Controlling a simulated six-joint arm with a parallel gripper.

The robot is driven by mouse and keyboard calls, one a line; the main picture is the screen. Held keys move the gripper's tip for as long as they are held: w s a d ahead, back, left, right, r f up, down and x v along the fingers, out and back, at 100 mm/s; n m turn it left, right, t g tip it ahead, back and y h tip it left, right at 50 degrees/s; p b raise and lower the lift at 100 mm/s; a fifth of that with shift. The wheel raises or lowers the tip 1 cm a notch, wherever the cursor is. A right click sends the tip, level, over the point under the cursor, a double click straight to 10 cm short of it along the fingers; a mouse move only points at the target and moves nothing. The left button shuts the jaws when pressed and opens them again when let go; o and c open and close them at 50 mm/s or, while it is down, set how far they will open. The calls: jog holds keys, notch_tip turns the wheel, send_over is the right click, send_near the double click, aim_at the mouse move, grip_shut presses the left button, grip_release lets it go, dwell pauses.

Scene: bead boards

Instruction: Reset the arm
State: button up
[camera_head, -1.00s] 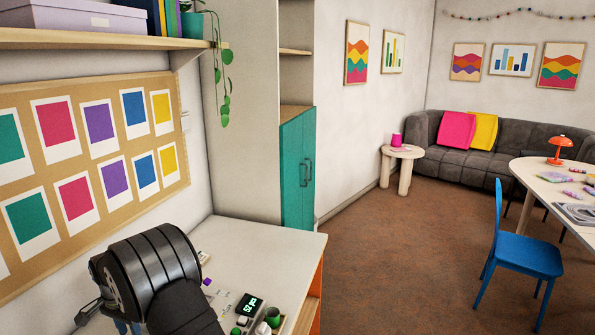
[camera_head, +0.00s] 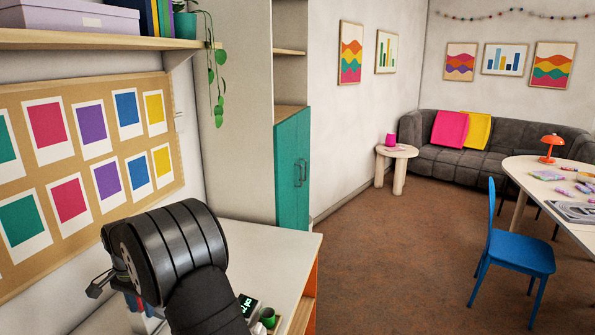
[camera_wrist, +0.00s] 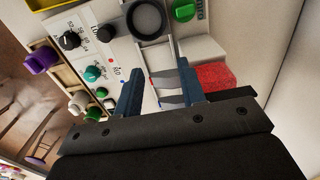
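My arm (camera_head: 175,250) is at the lower left of the head view, over the white counter by the pinboard. My gripper (camera_wrist: 157,82) shows in the wrist view with its two dark fingers spread apart. It is open, and nothing is clearly held between the fingers. Past the fingers lie a black ring-shaped part (camera_wrist: 148,20), a red granular block (camera_wrist: 214,76) and pale pointed shapes that I cannot identify. In the head view the fingertips are mostly hidden by the arm.
The white counter (camera_head: 262,255) carries a small display (camera_head: 247,304) and a green-topped item (camera_head: 268,316). Knobs, including a purple one (camera_wrist: 40,60), show in the wrist view. Open floor lies right of the counter.

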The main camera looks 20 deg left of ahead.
jog(key=w+d+m, duration=0.2)
jog(key=w+d, duration=1.7)
jog(key=d, duration=0.4)
jog(key=w+d, duration=0.3)
jog(key=d, duration=1.2)
jog(key=w+d+m, duration=0.1)
jog(key=w+d, duration=0.2)
jog(key=d, duration=1.2)
jog(key=shift+f, duration=0.4)
